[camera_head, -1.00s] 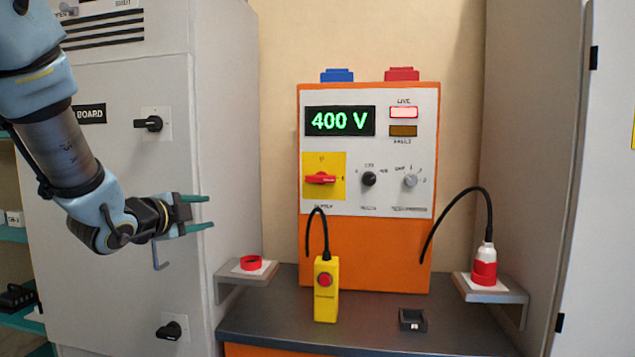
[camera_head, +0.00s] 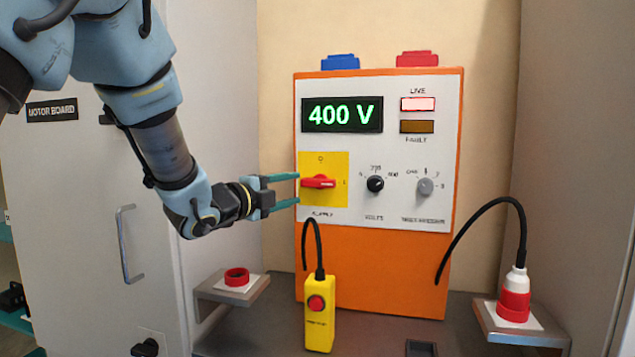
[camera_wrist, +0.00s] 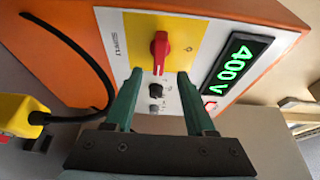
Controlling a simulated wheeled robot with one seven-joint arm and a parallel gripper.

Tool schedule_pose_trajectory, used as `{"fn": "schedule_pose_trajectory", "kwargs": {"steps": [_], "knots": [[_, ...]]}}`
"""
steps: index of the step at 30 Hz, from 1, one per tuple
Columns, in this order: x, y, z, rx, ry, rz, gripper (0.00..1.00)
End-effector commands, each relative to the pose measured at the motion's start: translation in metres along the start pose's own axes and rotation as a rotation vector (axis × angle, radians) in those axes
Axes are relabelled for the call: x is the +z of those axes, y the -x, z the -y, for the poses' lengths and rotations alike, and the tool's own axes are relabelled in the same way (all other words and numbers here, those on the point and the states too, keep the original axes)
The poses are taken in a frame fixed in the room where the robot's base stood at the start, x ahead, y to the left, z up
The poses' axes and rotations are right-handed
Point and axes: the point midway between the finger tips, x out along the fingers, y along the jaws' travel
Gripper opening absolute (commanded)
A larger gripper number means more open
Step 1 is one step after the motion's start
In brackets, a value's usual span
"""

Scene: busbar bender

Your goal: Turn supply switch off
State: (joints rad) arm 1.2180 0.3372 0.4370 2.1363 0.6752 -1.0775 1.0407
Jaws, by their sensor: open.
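The supply switch (camera_head: 319,182) is a red rotary handle on a yellow plate at the left of the orange unit's white panel. Its handle lies about horizontal in the head view. My gripper (camera_head: 297,189) is open, its two teal fingers pointing right at the switch from the left. In the wrist view the red handle (camera_wrist: 160,50) shows just beyond and between the open fingertips (camera_wrist: 160,75). I cannot tell whether the fingertips touch it. The display (camera_head: 342,115) reads 400 V. The LIVE lamp (camera_head: 417,104) is lit and the FAULT lamp (camera_head: 417,127) is dark amber.
A black volts knob (camera_head: 375,184) and a grey knob (camera_head: 425,187) sit right of the switch. A yellow pendant (camera_head: 321,322) with a red button stands below. A red-white plug (camera_head: 514,296) is on the right shelf; a red ring (camera_head: 237,277) is on the left one.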

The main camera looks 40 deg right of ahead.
Motion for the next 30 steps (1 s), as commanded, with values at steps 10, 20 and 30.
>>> {"fn": "schedule_pose_trajectory", "kwargs": {"steps": [10,20,30], "knots": [[-0.001,-0.064,0.002,0.002,0.0,-0.001,0.55],[0.0,-0.085,0.0,0.001,0.001,0.0,0.55],[0.0,-0.085,0.0,0.001,0.001,0.0,0.4]]}}
